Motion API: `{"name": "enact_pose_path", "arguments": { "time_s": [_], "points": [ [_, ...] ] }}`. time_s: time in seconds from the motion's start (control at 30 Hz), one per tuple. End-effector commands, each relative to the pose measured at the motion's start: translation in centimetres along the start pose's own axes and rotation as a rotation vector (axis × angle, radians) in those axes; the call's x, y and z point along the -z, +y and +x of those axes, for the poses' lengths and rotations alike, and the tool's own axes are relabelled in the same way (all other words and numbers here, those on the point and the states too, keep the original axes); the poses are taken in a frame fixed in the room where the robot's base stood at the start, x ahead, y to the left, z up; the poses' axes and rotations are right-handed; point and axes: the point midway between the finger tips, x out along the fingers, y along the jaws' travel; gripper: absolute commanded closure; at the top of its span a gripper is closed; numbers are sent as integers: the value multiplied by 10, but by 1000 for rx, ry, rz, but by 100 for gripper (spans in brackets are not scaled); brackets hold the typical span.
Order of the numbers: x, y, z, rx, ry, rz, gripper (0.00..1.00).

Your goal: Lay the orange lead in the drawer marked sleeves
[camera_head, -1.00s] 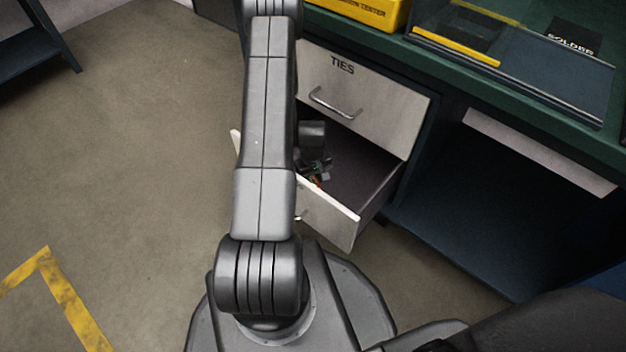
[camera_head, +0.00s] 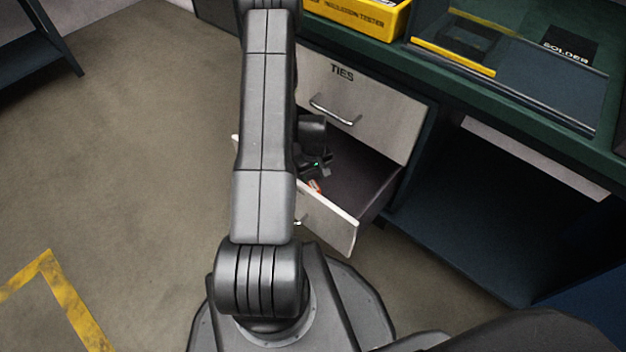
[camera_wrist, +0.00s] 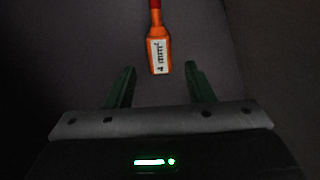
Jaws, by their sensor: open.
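The orange lead (camera_wrist: 158,48) lies on the dark floor of the open drawer, its label reading "4 mm²" in the wrist view. A small piece of the lead (camera_head: 315,186) shows in the head view, just inside the drawer front. My gripper (camera_wrist: 160,80) is open and empty, its fingertips on either side of the lead's near end and apart from it. The open drawer (camera_head: 335,222) is below the one marked TIES (camera_head: 345,95). Its own marking is hidden from this angle. My arm hides the drawer's left part.
The green workbench (camera_head: 470,80) above carries a yellow insulation tester (camera_head: 365,15) and a clear-lidded box with a SOLDER label (camera_head: 568,45). An open dark shelf space (camera_head: 480,210) lies right of the drawers.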

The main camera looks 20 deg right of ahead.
Motion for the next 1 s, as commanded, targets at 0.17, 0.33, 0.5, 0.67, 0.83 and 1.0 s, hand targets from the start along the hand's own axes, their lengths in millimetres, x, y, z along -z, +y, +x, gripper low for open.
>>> {"name": "enact_pose_path", "arguments": {
  "time_s": [0.17, 0.33, 0.5, 0.67, 0.83, 1.0],
  "points": [
    [1, 0, -45, -1, 3, 0, 52],
    [0, 0, -69, -1, 1, 0, 52],
    [0, 0, -78, 0, -1, 0, 52],
    [0, 0, -78, 1, -1, 0, 52],
    [0, 0, -78, 0, -1, 0, 52],
    [0, 0, -78, 0, -1, 0, 52]
  ]
}}
